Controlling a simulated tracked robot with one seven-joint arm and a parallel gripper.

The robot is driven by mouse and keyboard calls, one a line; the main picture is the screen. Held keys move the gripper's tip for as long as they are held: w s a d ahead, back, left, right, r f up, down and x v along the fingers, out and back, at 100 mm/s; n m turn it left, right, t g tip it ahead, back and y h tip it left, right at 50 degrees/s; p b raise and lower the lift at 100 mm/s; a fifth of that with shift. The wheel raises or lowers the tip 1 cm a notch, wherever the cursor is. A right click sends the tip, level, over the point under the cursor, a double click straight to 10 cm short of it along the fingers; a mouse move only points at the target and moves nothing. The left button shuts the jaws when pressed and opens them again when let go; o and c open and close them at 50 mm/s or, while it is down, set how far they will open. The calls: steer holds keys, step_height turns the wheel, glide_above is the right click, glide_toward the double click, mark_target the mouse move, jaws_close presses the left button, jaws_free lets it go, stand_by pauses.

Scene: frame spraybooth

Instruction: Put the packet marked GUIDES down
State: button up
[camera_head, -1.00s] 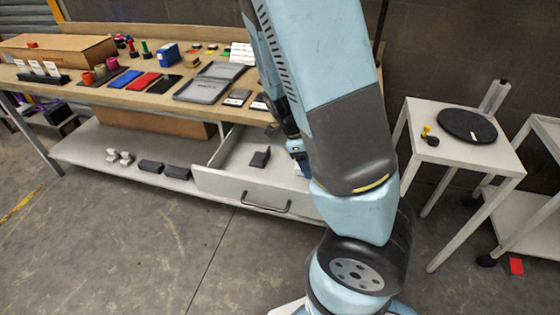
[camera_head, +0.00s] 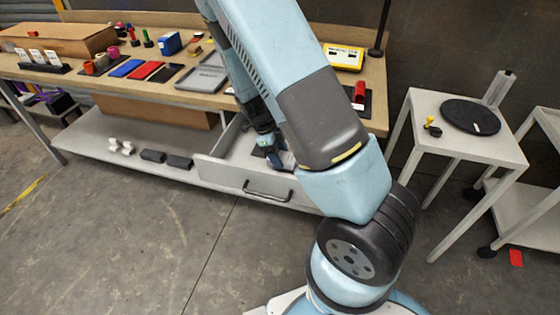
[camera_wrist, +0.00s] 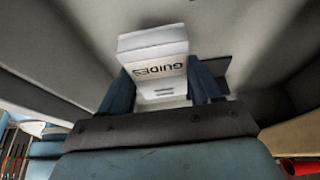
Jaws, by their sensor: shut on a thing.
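The white packet marked GUIDES (camera_wrist: 158,62) is between the two blue fingers of my gripper (camera_wrist: 162,88) in the wrist view, its printed label upside down. The gripper is shut on it. In the head view my gripper (camera_head: 274,152) is low inside the open drawer (camera_head: 222,174) under the workbench; the packet is hidden there by my arm. I cannot tell whether the packet touches the drawer floor. A dark block (camera_wrist: 217,70) shows just behind the right finger in the wrist view.
The workbench top (camera_head: 120,88) holds mats, a grey tray (camera_head: 205,75), a blue box (camera_head: 170,43) and a yellow device (camera_head: 343,57). The lower shelf (camera_head: 85,140) bears white and dark pieces. A white side table (camera_head: 465,150) stands to the right.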

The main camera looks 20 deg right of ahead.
steer(key=shift+w+a+f, duration=0.1)
steer(key=shift+w+f, duration=0.1)
steer(key=shift+f, duration=1.55)
steer(key=o, duration=1.2)
steer(key=shift+s+f, duration=0.1)
steer(key=shift+f, duration=0.05)
